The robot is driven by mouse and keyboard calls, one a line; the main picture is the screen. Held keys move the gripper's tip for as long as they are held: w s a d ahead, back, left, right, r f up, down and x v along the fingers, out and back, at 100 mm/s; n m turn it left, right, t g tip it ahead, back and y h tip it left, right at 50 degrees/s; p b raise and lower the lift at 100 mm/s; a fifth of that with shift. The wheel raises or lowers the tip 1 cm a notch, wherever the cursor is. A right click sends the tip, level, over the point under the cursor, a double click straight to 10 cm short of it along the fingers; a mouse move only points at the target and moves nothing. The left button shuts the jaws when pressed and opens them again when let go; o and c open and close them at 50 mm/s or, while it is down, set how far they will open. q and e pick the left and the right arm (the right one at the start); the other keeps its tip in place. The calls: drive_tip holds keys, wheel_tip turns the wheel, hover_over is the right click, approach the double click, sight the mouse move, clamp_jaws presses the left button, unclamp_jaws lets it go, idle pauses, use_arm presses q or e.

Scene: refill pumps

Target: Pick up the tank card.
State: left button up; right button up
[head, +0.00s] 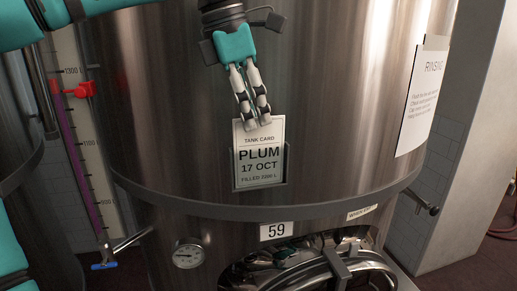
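The tank card (259,165) is a white card reading "TANK CARD, PLUM, 17 OCT". It is upright on the front of the steel tank (190,110), with a dark holder (288,165) showing along its right side. My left gripper (258,122) points down from above. Its fingertips are close together at the card's top edge and look shut on it. The fingertips cover part of that edge. My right gripper is not in view.
A "RINSING" sheet (422,100) hangs on the tank's right. Below the card are a "59" label (276,231), a gauge (188,254) and a hatch with steel bars (335,268). A blue-handled valve (105,266) and a level scale (90,150) are at left.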

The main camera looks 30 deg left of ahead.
use_arm(q)
drive_tip(key=p+x, duration=0.1)
drive_tip(key=x, duration=0.3)
drive_tip(key=shift+d+r, duration=0.1)
drive_tip(key=shift+s, duration=0.15)
drive_tip(key=c, duration=0.6)
clamp_jaws()
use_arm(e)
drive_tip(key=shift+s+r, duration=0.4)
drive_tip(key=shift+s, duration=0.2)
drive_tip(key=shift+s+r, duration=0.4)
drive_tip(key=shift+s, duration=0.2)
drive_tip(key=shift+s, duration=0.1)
